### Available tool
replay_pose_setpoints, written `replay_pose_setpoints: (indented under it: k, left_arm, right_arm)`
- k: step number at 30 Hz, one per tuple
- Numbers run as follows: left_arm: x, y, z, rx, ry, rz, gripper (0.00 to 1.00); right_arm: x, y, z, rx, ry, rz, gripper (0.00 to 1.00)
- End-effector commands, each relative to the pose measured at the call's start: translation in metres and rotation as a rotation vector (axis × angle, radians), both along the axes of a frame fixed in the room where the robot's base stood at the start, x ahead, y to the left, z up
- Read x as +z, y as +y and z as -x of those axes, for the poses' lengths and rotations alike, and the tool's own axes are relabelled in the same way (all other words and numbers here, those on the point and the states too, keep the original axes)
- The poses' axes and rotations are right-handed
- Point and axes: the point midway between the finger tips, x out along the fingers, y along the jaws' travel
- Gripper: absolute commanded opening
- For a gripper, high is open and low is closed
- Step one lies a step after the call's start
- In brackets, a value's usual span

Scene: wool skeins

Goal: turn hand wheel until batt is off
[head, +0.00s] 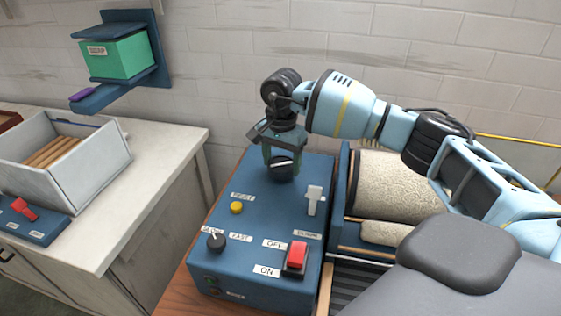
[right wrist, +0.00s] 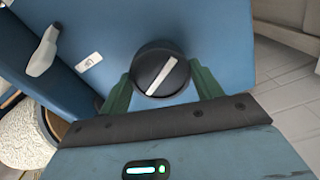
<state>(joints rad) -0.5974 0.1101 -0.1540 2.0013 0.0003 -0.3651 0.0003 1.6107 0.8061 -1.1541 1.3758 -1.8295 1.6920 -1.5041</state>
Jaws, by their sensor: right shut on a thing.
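The hand wheel is a round black knob (head: 281,168) with a white bar across it, at the far end of the blue control box (head: 262,206). My right gripper (head: 281,157) reaches down over it and is shut on it. In the right wrist view the green fingers hold the knob (right wrist: 160,72) from both sides, and its white bar runs slantwise. The batt is a cream, fleecy layer (head: 388,184) around a drum right of the box; a smaller fleecy roll (head: 384,233) lies in front of it. My left gripper is not in view.
The control box also bears a yellow button (head: 236,208), a white lever (head: 313,200), a small black dial (head: 216,241) and a red rocker switch (head: 296,257). A white-topped counter (head: 163,148) with a grey bin (head: 62,163) stands at left. A green box (head: 120,57) hangs on the wall.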

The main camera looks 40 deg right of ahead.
Motion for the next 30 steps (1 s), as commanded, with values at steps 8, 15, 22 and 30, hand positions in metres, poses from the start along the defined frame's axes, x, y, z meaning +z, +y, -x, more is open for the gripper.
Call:
replay_pose_setpoints:
  k: [8, 15, 22, 30]
  left_arm:
    - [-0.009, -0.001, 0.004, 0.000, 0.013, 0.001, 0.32]
    - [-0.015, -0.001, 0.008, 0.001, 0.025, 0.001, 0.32]
    - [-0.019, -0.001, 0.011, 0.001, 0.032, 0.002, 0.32]
    - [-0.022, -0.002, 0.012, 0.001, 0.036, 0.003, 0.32]
  right_arm:
    - [-0.001, 0.000, 0.000, 0.261, -0.001, 0.000, 0.42]
    - [-0.001, 0.000, 0.000, 0.478, -0.001, -0.002, 0.42]
    - [0.000, 0.000, -0.001, 0.642, -0.003, -0.001, 0.42]
    - [0.000, 0.000, 0.000, 0.755, -0.002, -0.001, 0.42]
